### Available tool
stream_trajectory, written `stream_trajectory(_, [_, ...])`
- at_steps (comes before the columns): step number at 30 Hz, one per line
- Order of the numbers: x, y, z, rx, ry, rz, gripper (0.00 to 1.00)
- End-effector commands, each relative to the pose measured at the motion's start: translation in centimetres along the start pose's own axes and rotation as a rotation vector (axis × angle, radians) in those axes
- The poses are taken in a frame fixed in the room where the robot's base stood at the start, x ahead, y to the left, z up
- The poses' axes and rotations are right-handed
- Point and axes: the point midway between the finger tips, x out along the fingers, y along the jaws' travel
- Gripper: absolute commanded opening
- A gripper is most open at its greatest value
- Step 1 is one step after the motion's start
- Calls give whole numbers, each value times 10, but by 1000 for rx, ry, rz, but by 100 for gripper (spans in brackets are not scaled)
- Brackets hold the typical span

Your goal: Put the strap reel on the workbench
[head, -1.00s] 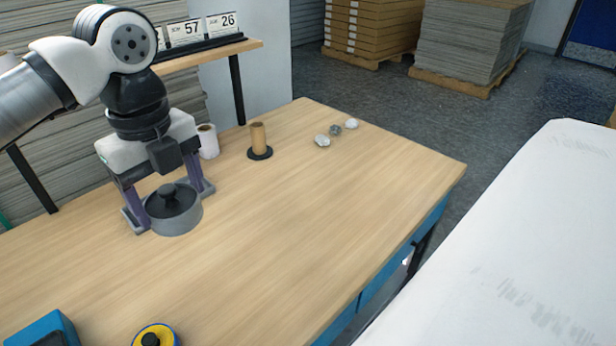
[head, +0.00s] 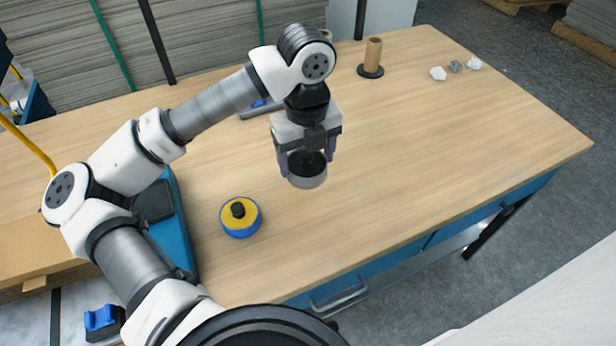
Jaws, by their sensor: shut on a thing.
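The strap reel (head: 307,179), seen as a grey drum with a dark top and knob, hangs upright between the fingers of my gripper (head: 306,164). My gripper points down and is shut on it. The reel is over the middle of the wooden workbench (head: 410,150). I cannot tell whether its underside touches the top. My fingers hide part of its sides.
A blue and yellow round reel (head: 240,217) lies left of my gripper. A cardboard tube on a black base (head: 372,58) stands behind, with several small crumpled lumps (head: 455,67) at the back right. The bench's right half is mostly clear.

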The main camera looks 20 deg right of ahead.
Motion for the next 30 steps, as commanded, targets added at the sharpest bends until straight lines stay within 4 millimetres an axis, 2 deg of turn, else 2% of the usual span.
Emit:
stream_trajectory(3, [22,0,-1,0,2,-1,43])
stream_trajectory(10, [43,0,0,-2,1,0,43])
stream_trajectory(16, [72,0,0,-1,2,0,43])
stream_trajectory(30, [83,0,1,-1,-2,1,43])
